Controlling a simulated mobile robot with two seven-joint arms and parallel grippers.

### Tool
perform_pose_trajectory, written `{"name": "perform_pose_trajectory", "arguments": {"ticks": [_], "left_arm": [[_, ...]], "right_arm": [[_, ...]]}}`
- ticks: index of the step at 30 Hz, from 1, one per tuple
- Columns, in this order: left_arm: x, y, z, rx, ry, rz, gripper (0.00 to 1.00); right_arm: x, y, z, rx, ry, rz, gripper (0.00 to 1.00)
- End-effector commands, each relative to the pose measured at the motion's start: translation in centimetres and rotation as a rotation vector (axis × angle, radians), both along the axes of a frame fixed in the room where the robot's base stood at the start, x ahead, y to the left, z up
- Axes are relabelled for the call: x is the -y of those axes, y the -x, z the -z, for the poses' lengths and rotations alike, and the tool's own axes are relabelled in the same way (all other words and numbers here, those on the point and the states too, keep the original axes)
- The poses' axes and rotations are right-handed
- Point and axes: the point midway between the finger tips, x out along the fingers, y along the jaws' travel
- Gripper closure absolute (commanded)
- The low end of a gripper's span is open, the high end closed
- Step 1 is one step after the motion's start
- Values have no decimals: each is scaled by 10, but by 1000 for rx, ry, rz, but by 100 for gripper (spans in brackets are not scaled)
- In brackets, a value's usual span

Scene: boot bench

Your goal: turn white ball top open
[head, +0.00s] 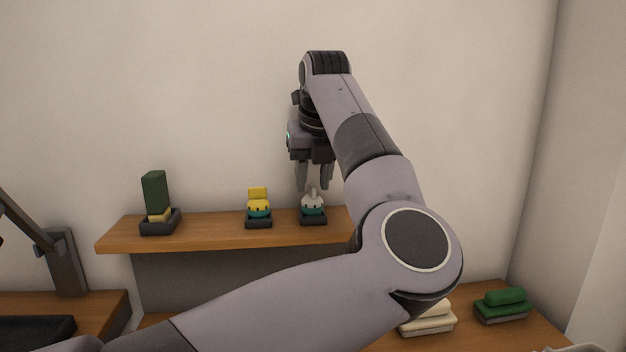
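The white ball top (313,202) sits on a small dark base on the wooden shelf, with a teal band under its white upper part. A small upright piece shows on it, partly behind the fingers. My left gripper (314,186) points down right above it. Its two fingers are apart with a gap between them. I cannot tell whether the fingertips touch the white top. My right gripper is not in view.
A dark green block (155,191) stands in a dark tray further left. Cream (428,320) and green (501,306) brush-like blocks lie on the lower right surface. My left arm hides the shelf's right part.

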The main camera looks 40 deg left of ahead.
Motion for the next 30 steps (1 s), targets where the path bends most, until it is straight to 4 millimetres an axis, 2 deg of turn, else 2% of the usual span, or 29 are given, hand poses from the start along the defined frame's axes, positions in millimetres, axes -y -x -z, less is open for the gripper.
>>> {"name": "perform_pose_trajectory", "arguments": {"ticks": [6,12,30], "left_arm": [[12,7,-34,4,-2,1,65],[19,12,-56,1,-2,1,65],[21,14,-60,1,-1,0,65]], "right_arm": [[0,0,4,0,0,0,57],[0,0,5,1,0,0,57],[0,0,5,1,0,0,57]]}}
